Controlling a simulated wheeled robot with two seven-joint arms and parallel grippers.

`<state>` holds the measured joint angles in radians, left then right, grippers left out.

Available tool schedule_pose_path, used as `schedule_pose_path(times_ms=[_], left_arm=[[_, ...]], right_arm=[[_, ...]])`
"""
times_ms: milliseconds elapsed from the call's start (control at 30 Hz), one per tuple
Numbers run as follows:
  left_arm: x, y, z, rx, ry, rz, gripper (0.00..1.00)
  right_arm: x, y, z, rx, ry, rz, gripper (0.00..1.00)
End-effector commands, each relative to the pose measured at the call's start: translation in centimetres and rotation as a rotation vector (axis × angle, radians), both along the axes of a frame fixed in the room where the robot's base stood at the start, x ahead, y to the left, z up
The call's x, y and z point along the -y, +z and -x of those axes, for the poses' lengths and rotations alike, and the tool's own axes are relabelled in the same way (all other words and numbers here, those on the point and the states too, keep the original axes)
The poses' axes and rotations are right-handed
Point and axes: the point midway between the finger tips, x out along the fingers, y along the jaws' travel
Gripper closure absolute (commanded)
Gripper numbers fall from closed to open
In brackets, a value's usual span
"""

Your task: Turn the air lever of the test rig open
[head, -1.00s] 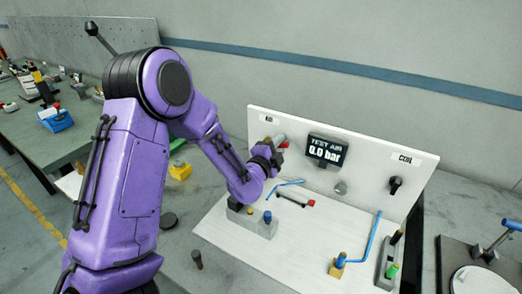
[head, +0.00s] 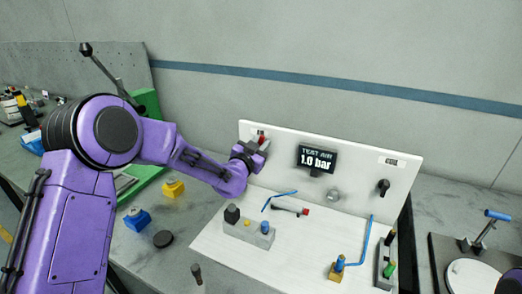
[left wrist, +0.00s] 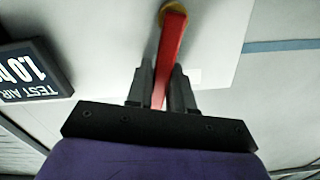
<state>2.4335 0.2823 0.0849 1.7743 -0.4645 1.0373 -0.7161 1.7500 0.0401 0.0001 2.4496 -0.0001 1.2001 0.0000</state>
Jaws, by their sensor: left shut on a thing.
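The air lever is a red handle (left wrist: 172,45) on a brass pivot (left wrist: 172,10) on the white back panel. In the left wrist view it runs down from the pivot between the two dark fingers of my left gripper (left wrist: 160,88). The fingers are shut on it. In the head view my left gripper (head: 257,148) is at the upper left of the test rig's panel (head: 350,190), and a little red of the lever (head: 262,138) shows above it. The display (head: 317,159) reads TEST AIR 1.0 bar. My right gripper is not in view.
A black knob (head: 383,187) sits on the panel's right side. The rig's white base carries a grey block (head: 248,232) with plugs, blue hoses (head: 368,245) and a brass fitting (head: 338,271). Yellow (head: 173,189) and blue (head: 137,218) pieces lie to the left.

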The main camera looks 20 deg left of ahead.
Motion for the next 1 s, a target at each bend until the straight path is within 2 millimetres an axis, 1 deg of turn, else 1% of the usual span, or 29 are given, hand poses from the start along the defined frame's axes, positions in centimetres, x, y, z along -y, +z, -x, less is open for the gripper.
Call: schedule_pose_path(times_ms=[33,200,400,633,1000], left_arm=[[-0.6,-0.3,0.0,-0.004,0.008,0.036,1.0],[-1.5,-0.2,0.2,-0.008,0.012,0.152,1.0],[-2.2,-0.3,0.3,-0.013,0.014,0.242,1.0],[-2.6,-0.4,0.5,-0.017,0.016,0.292,1.0],[-2.7,-0.6,0.6,-0.021,0.017,0.303,1.0]], right_arm=[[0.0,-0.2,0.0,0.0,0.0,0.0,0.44],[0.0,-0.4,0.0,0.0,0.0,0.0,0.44],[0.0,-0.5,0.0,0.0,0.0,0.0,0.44],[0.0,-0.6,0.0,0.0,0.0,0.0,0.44],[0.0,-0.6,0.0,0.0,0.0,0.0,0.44]])
